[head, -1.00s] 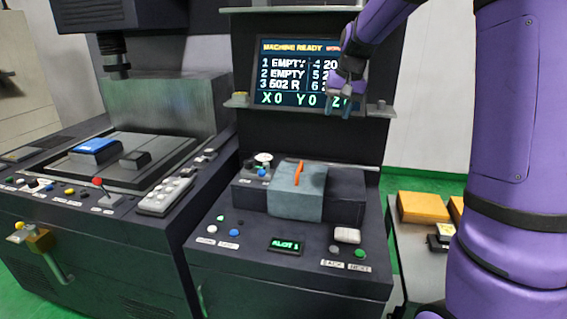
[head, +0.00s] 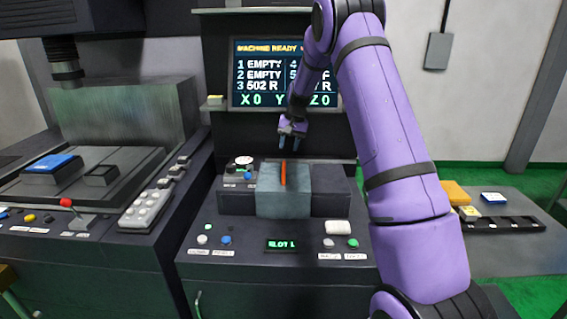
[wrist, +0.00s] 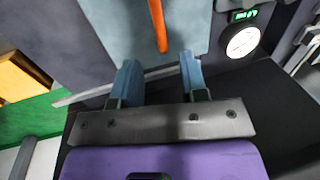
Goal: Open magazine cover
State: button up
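The magazine cover (head: 284,203) is a blue-grey block face on the dark magazine housing (head: 330,196), with an orange handle (head: 283,174) on its top. It looks closed. My gripper (head: 293,143) hangs just above and behind the cover, in front of the screen. In the wrist view my gripper's two blue fingers (wrist: 160,75) are apart with nothing between them. The orange handle (wrist: 157,22) shows ahead of the fingertips, near the line midway between them, and the blue-grey cover (wrist: 115,22) lies under it. No contact with the handle shows.
The screen (head: 285,75) reads MACHINE READY. The console has buttons (head: 226,240), a SLOT 1 display (head: 282,245) and a round dial (head: 243,161) left of the cover.

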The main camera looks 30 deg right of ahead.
aim_at(284, 164)
jog(key=f, duration=0.5)
jog(key=a+f, duration=0.1)
jog(key=f, duration=0.1)
jog(key=shift+w+a+f, duration=0.1)
jog(key=shift+w+f, duration=0.05)
jog(key=shift+w, duration=0.25)
grip_shut()
